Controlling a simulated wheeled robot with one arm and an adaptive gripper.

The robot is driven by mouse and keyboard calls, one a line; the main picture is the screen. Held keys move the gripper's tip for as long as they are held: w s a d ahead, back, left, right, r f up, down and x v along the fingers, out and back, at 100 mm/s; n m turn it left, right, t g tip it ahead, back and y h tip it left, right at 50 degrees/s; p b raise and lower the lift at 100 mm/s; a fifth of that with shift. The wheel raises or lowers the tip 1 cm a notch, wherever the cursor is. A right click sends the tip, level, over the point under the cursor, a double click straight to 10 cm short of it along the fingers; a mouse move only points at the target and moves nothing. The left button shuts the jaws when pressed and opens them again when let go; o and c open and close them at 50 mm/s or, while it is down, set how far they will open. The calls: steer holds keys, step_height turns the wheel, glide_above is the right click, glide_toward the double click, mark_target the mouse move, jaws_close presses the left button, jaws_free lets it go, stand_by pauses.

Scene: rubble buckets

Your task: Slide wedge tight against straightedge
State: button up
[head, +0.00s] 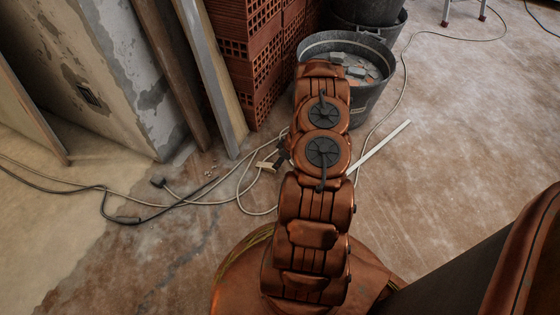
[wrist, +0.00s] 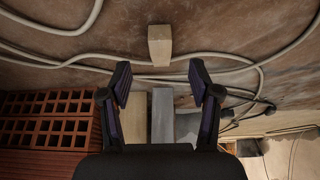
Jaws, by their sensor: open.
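The wedge (wrist: 160,46) is a small tan block lying on the floor, ahead of my fingertips in the wrist view. It also shows in the head view (head: 266,166) as a pale piece left of my arm. My gripper (wrist: 160,76) is open, with its two dark fingers spread and nothing between them. In the head view it is mostly hidden by my arm. The straightedge (head: 384,146) is a long pale strip lying on the floor right of my arm. Its near end is hidden behind my arm, and I cannot make it out in the wrist view.
Grey and black cables (head: 200,200) loop over the floor around the wedge. Stacked red hollow bricks (head: 245,50), leaning planks (head: 212,75) and a rubble bucket (head: 372,100) stand behind. The floor at the right is mostly clear.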

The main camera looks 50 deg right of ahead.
mark_target(266, 166)
steer(key=shift+b+x, duration=1.6)
steer(key=shift+x, duration=2.25)
steer(key=shift+s, duration=0.1)
jaws_close()
